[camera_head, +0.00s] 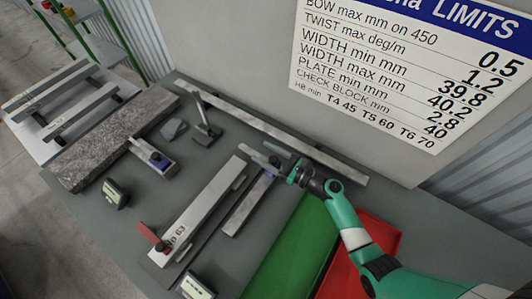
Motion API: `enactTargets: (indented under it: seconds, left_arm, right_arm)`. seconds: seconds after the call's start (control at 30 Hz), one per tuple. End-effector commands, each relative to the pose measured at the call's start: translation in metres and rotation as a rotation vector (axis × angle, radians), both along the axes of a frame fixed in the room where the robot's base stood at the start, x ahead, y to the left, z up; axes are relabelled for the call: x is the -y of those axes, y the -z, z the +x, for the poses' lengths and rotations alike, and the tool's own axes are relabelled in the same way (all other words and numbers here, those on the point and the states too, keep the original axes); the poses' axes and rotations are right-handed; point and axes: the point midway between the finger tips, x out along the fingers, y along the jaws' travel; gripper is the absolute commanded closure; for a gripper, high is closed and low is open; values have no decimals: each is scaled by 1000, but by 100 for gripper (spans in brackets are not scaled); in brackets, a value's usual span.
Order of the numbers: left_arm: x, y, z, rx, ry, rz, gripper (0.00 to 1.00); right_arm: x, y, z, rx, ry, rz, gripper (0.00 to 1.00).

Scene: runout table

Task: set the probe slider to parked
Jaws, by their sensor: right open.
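My right gripper (277,157) comes in from the lower right on a green arm and is open. Its fingers are over the upper end of a narrow metal bar (243,212). A small blue piece (271,171) shows just below the fingers, partly hidden. I cannot tell whether the fingers touch it. My left gripper is not in view.
A long bar with a red clamp (151,237) lies left of the narrow bar. A green tray (291,250) and a red tray (375,236) are at the right. A granite slab (110,140), an upright stand (205,125) and small dark boxes (116,194) stand leftward.

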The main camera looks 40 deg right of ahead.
Motion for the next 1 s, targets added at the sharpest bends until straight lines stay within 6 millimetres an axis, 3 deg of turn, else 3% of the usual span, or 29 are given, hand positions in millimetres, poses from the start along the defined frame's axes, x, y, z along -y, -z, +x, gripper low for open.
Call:
enactTargets:
  seconds: [0.17, 0.5, 0.6, 0.77, 1.0]
  left_arm:
    - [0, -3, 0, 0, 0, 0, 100]
    - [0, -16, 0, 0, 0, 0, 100]
    - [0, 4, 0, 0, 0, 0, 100]
    - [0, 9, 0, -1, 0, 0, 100]
    - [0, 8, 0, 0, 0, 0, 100]
  right_arm:
    - [2, -1, -10, 0, 1, 1, 34]
    - [17, -1, -88, -1, 7, 2, 34]
    - [20, 6, -101, 4, 7, -1, 34]
    - [21, 2, -113, 1, 7, -1, 34]
    - [21, 0, -114, -1, 6, 0, 34]
